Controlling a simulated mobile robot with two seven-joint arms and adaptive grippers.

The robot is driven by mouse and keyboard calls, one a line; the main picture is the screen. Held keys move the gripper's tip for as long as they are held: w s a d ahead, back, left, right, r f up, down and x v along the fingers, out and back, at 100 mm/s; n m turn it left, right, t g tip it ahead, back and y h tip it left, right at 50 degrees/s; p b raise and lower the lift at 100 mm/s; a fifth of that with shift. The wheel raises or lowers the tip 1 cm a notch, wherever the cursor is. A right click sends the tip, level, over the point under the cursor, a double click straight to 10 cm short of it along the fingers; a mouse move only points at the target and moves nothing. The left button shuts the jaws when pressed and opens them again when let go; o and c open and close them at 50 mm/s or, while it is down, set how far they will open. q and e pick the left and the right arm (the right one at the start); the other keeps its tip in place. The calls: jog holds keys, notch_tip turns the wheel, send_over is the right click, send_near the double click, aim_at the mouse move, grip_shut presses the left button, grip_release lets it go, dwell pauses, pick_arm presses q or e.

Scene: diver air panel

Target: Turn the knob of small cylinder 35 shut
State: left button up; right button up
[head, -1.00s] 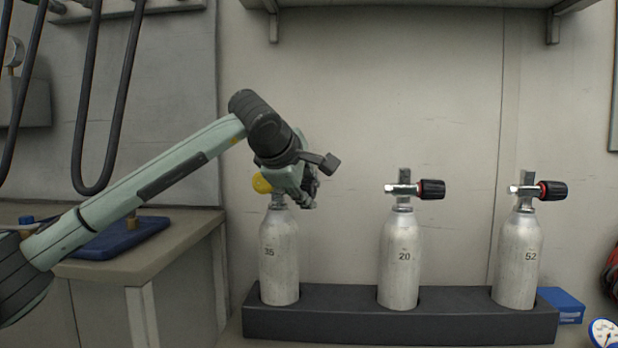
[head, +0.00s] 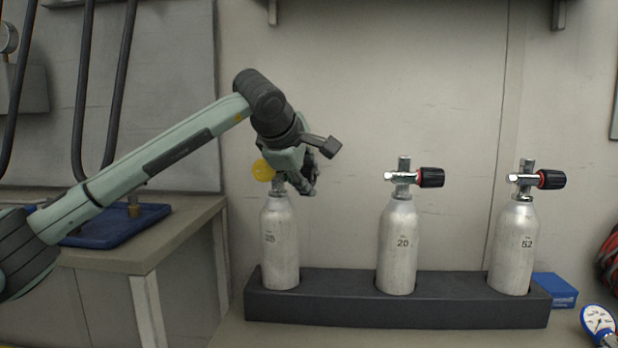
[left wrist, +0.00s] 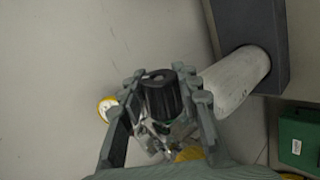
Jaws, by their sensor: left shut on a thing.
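Small cylinder 35 (head: 280,245) is a silver bottle standing upright at the left end of the dark rack. My left gripper (head: 308,183) is at its valve, in front of it and hiding most of it in the head view. In the left wrist view the black knob (left wrist: 161,97) sits between the two fingers of my left gripper (left wrist: 166,86), which is shut on it. The body of the cylinder (left wrist: 238,77) shows beside it there. A yellow round part (head: 263,171) shows left of the valve. My right gripper is not in view.
Cylinder 20 (head: 398,250) and cylinder 52 (head: 513,250) stand upright in the rack (head: 335,305), with black-and-red knobs pointing right. A blue box (head: 556,290) and a gauge (head: 598,321) lie at the right. A side bench with a blue tray (head: 115,228) is at the left.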

pick_arm(q)
jog(key=o, duration=1.2)
jog(key=v, duration=1.2)
jog(key=shift+f, duration=0.1)
